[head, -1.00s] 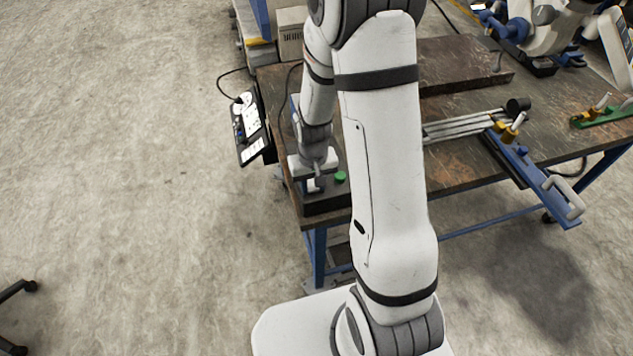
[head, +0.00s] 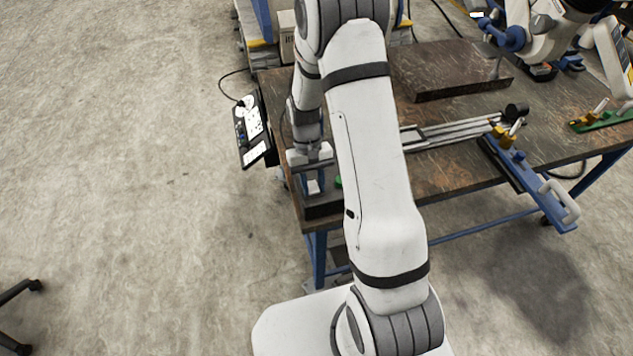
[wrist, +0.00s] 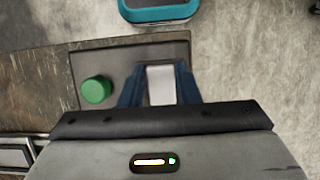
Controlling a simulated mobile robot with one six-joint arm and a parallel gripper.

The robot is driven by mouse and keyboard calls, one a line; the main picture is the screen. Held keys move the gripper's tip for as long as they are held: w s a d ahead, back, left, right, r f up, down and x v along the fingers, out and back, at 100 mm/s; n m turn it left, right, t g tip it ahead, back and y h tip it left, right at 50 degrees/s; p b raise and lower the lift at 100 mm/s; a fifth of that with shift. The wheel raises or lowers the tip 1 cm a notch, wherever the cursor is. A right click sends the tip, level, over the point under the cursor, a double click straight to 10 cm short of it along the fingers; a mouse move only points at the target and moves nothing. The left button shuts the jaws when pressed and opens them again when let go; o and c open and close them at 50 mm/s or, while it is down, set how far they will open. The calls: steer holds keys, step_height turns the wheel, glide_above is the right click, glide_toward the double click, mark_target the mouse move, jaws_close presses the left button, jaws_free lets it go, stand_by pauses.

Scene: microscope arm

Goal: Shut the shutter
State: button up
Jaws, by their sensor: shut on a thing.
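My gripper (wrist: 160,70) has blue fingers that stand on both sides of a pale white piece (wrist: 161,86) and are shut on it. This piece may be the shutter; its lower part is hidden by the gripper body. It is over the dark grey box (wrist: 118,55), right of a green round button (wrist: 97,89). In the head view my gripper (head: 313,178) is over the box (head: 325,206) at the table's near left corner, with the white piece (head: 314,187) at its fingertips. My arm partly covers the green button (head: 338,181).
The worn dark table (head: 455,175) carries metal rails (head: 455,132), a blue clamp-like fixture (head: 525,165) and a dark slab (head: 445,68). A control panel (head: 252,130) hangs off the table's left edge.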

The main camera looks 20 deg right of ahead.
mark_target(310, 181)
stand_by(0.3)
steer(key=o, duration=1)
steer(key=shift+w+r, duration=0.1)
steer(key=b+v, duration=0.1)
steer(key=v, duration=0.6)
steer(key=shift+b, duration=0.3)
steer(key=shift+w+r, duration=0.15)
steer(key=shift+r, duration=0.15)
steer(key=s+r+t, duration=0.4)
steer(key=s+r, duration=0.4)
steer(key=r, duration=0.5)
steer(key=s+r+t, duration=0.1)
steer(key=s, duration=0.2)
steer(key=s+r+t, duration=0.1)
steer(key=s+r, duration=0.1)
steer(key=s, duration=0.2)
steer(key=s+r+t+b, duration=0.1)
steer(key=s, duration=0.3)
steer(key=shift+s+d+r+t, duration=0.1)
steer(key=shift+d+r+t, duration=0.2)
steer(key=shift+r+t, duration=0.1)
